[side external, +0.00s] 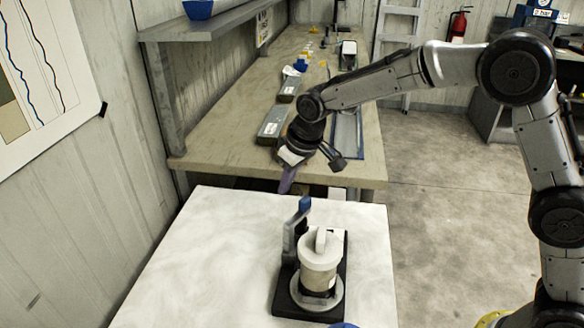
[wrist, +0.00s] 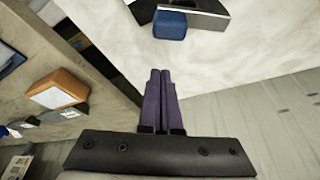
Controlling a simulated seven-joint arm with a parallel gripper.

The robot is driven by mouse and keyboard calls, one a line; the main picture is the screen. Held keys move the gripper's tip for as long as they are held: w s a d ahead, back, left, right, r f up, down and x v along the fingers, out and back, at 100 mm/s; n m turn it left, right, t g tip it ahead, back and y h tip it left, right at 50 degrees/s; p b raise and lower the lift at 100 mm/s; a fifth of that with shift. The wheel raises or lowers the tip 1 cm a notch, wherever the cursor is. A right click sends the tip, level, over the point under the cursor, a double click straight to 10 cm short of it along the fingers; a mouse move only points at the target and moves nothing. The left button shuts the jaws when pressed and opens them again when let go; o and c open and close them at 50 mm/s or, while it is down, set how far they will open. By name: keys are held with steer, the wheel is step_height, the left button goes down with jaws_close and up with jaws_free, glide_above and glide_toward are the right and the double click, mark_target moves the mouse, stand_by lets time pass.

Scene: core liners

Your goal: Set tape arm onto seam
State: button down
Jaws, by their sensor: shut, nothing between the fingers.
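My gripper (side external: 285,188), with purple fingers, hangs above the far edge of the white table, up and left of the blue handle. In the wrist view my gripper (wrist: 160,74) has its fingers together and empty. The tape arm (side external: 290,238) is a grey lever with a blue handle (side external: 305,203). It stands upright beside a pale capped core liner (side external: 319,265) on a black base (side external: 289,300). The wrist view shows the blue handle (wrist: 169,25) beyond the fingertips, apart from them. I cannot make out the seam.
The white table (side external: 200,260) is clear left of the base. Behind it, a long workbench (side external: 225,145) holds grey boxes (side external: 272,124) and small items. A shelf (side external: 205,28) overhangs at the left. A blue object shows partly at the bottom edge.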

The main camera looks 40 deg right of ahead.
mark_target(305, 196)
steer(key=shift+s+d, duration=0.25)
steer(key=shift+s, duration=0.75)
steer(key=shift+s+d, duration=0.25)
steer(key=shift+s, duration=0.7)
steer(key=shift+s+d+m, duration=0.15)
steer(key=shift+s+m, duration=0.1)
steer(key=shift+m, duration=0.25)
steer(key=shift+s+d+f+m+h, duration=0.15)
steer(key=shift+s+m+h, duration=0.25)
steer(key=shift+m, duration=0.3)
steer(key=s+m, duration=0.1)
steer(key=m+h, duration=0.1)
steer(key=m, duration=0.1)
steer(key=shift+s+d, duration=0.15)
steer(key=shift+s, duration=0.2)
steer(key=s+m, duration=0.1)
steer(key=m+h, duration=0.1)
steer(key=m, duration=0.1)
steer(key=s+m, duration=0.1)
steer(key=shift+s+a+m+g, duration=0.3)
steer(key=shift+m, duration=0.1)
steer(key=shift+s, duration=0.15)
